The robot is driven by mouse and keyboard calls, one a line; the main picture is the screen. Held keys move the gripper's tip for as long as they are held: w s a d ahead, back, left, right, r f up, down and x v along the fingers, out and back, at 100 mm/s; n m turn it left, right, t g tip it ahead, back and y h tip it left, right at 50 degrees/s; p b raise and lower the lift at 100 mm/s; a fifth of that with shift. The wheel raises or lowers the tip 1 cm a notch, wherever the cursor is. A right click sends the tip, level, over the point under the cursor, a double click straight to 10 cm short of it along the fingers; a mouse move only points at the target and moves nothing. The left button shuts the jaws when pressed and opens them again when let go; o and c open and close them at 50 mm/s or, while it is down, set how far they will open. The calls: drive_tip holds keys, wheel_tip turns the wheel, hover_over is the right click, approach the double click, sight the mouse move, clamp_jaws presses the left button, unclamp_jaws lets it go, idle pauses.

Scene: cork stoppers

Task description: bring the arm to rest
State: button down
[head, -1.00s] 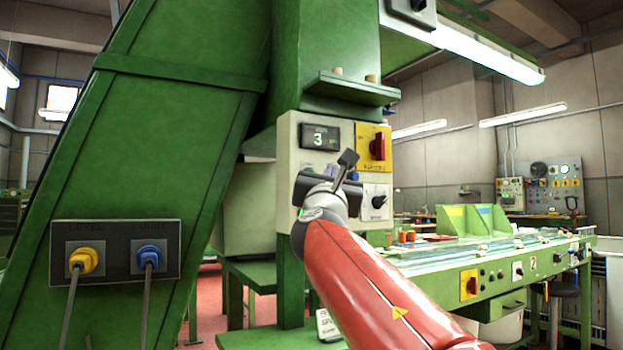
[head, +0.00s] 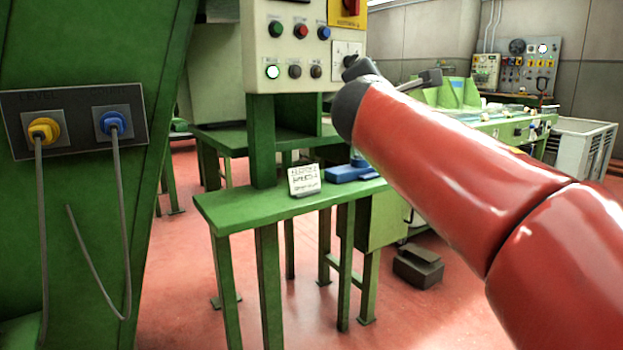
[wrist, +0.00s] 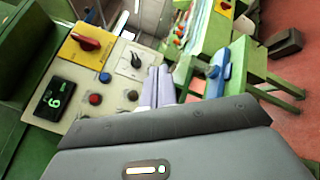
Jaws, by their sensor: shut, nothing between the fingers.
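My red arm crosses the right half of the head view, raised, with its grey wrist in front of the control panel (head: 285,45). My gripper (wrist: 159,72) shows in the wrist view with its two pale fingers together and nothing between them. In the head view the gripper is mostly hidden behind the arm; only dark parts show. In the wrist view the panel (wrist: 82,104) lies to the left of the fingers, with a red knob on a yellow plate and a lit green display. I cannot tell how far the fingers are from it.
A green bench (head: 285,205) below the panel holds a small white sign (head: 304,180) and a blue device (head: 350,172). A green machine wall with yellow (head: 43,131) and blue (head: 113,124) plugs stands at left. A dark block (head: 418,267) lies on the open red floor.

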drive_tip(key=s+d+f+m+g, duration=0.4)
drive_tip(key=s+f+m, duration=0.25)
drive_tip(key=f, duration=0.35)
drive_tip(key=s+d+f+m+g, duration=0.3)
drive_tip(key=s+d+f+m, duration=0.25)
drive_tip(key=s+f, duration=0.4)
drive_tip(key=s+a+f+m+g+y, duration=0.2)
drive_tip(key=s+a+f+m, duration=0.1)
drive_tip(key=s+f, duration=0.4)
drive_tip(key=s+a+f+m+g+y, duration=0.2)
drive_tip(key=s+f+m, duration=0.4)
drive_tip(key=f, duration=0.7)
drive_tip(key=shift+s+a+m+g+y+p, duration=0.35)
drive_tip(key=shift+s+g+y, duration=0.25)
drive_tip(key=shift+s+g, duration=0.35)
